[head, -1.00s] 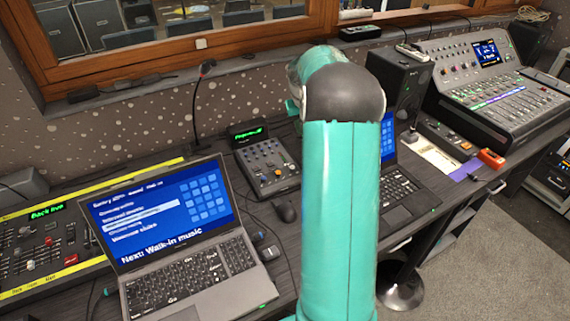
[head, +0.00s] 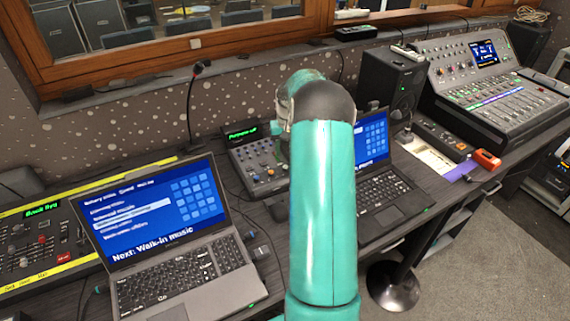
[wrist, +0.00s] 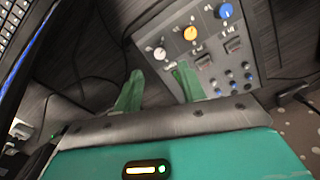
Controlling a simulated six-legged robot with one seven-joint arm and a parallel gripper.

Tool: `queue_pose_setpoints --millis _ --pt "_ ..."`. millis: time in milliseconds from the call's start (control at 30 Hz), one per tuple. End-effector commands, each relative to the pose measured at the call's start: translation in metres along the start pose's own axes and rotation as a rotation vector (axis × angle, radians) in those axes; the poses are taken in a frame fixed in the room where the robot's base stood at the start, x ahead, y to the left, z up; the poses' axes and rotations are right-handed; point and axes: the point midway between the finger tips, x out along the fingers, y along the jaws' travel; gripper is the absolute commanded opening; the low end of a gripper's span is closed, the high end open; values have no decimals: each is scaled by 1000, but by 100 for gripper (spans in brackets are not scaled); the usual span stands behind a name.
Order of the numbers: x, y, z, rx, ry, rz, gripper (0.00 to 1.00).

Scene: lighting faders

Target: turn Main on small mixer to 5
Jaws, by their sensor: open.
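The small mixer (head: 250,164) stands on the desk between two laptops in the head view, its right part hidden behind my arm. In the wrist view the small mixer (wrist: 210,60) shows a white knob (wrist: 160,53), an orange knob (wrist: 190,33), a blue knob (wrist: 227,11) and several smaller knobs. I cannot read which knob is Main. My gripper (wrist: 159,68) is open, with its two green fingers apart and tips near the white knob. I see nothing between them and cannot tell whether they touch it. In the head view my arm hides the gripper.
A laptop (head: 190,277) stands at the left, and another laptop (head: 385,194) stands right of my arm. A thin gooseneck microphone (head: 190,105) rises behind the desk. A speaker (head: 392,85) and a large mixing console (head: 500,95) are farther right.

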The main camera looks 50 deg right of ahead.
Motion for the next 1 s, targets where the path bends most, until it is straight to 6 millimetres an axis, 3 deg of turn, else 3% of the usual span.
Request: queue_pose_setpoints --millis 100,333,733,933,1000 --pt "26 1 0 0 -3 0 41" --pt "61 0 0 -1 -2 0 41" --pt "71 0 -1 -3 1 1 41" --pt "70 0 -1 -2 1 1 3" --pt "70 0 -1 -2 1 1 0"
